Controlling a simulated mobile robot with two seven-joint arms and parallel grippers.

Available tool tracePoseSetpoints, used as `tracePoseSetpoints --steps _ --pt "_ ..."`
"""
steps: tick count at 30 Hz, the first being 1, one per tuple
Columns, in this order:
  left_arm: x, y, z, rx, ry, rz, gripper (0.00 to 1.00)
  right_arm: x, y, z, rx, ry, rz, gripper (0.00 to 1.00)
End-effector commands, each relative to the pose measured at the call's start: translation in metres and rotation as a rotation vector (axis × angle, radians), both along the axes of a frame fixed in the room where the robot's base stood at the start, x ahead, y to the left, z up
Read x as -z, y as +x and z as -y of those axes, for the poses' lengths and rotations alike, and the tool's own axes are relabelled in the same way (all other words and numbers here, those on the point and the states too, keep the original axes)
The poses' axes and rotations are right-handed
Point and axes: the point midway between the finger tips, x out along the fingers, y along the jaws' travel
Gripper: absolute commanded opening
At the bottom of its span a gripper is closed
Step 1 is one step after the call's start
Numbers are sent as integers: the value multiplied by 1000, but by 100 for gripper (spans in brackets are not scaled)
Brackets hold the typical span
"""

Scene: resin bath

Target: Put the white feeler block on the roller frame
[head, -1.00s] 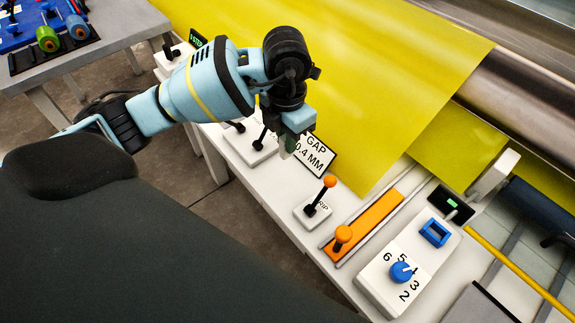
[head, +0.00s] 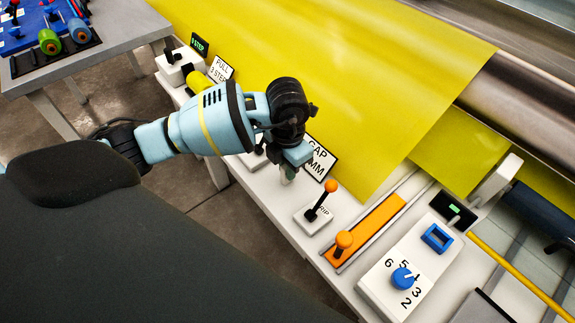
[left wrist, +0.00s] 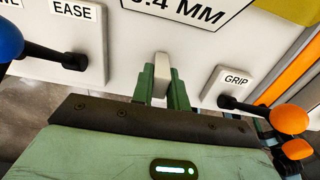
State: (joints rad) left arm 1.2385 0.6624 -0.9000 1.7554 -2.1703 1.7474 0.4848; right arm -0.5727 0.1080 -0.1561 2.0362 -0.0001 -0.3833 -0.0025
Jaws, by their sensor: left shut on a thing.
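The white feeler block (left wrist: 161,68) stands upright between the green fingertips of my left gripper (left wrist: 161,84) in the left wrist view. The left gripper is shut on it. In the head view my left gripper (head: 288,174) hangs over the white bench, beside the gap sign and left of the grip lever. The block is mostly hidden by the gripper there. A metal roller (head: 520,105) lies at the upper right, with a white bracket (head: 494,178) near its lower end. I cannot tell for sure whether this bracket is the roller frame. My right gripper is out of view.
The orange-knobbed grip lever (head: 318,205) stands close to the left gripper. An orange slide (head: 370,228) and a panel with a blue dial (head: 402,278) are to the right. A yellow sheet (head: 330,80) covers the back. The gap sign (head: 320,158) stands behind the gripper.

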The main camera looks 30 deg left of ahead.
Motion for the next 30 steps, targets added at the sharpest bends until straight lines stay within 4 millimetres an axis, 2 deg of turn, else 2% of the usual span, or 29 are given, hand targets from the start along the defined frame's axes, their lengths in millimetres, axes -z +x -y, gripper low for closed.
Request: tracePoseSetpoints --steps 7,8,12,23,26,30 --pt "4 0 0 0 0 -1 0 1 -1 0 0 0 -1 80" --pt "3 0 0 0 0 0 20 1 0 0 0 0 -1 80" --pt "2 0 0 0 0 0 38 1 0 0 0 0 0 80" --pt "-3 0 0 0 -1 2 38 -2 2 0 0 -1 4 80" --pt "-13 1 0 0 -1 3 38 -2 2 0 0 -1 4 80" --pt "-38 1 0 0 -2 5 38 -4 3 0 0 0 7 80"
